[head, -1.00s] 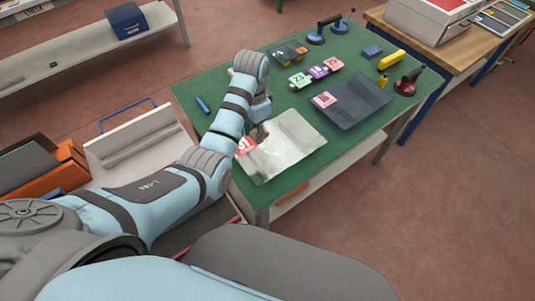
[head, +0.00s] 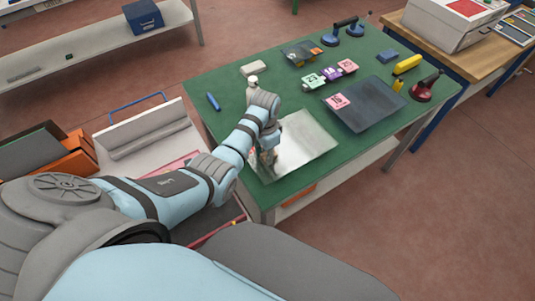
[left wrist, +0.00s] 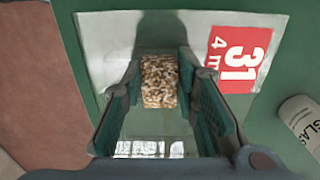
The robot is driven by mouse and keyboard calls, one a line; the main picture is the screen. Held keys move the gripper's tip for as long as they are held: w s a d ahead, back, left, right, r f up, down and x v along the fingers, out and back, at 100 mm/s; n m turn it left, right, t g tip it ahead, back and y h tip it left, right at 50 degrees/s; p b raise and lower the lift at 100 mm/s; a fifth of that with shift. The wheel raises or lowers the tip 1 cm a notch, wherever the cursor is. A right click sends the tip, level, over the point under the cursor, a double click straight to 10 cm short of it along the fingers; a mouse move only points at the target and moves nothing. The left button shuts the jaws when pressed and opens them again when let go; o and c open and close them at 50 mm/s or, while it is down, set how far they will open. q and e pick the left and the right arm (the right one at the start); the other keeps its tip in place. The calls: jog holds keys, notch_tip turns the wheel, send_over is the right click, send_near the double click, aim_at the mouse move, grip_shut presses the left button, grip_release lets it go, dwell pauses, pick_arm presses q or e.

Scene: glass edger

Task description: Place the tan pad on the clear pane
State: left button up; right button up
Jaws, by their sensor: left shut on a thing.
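The clear pane (head: 308,143) lies flat on the green table, with a red label reading 31 that shows in the left wrist view (left wrist: 238,58). My left gripper (head: 268,158) points down over the left part of the pane. In the left wrist view its fingers are shut on the tan pad (left wrist: 158,82), a small speckled cork-like block. The pad is in front of the pane (left wrist: 100,30), beside the red label. I cannot tell whether it touches the glass. The head view hides the pad behind the gripper. My right gripper is not in view.
A white bottle (head: 252,83) stands near the wrist, and a blue marker (head: 213,101) lies to its left. A dark pane (head: 364,106) with a pink label lies right of the clear pane. A red suction cup (head: 424,90) and a yellow block (head: 407,64) are farther right.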

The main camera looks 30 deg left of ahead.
aim_at(266, 155)
pick_arm(q)
jog(key=o, duration=0.8)
jog(key=shift+f, duration=0.1)
jog(key=shift+r, duration=0.45)
notch_tip(266, 155, up, 12)
jog(key=p, duration=0.2)
jog(key=shift+f, duration=0.25)
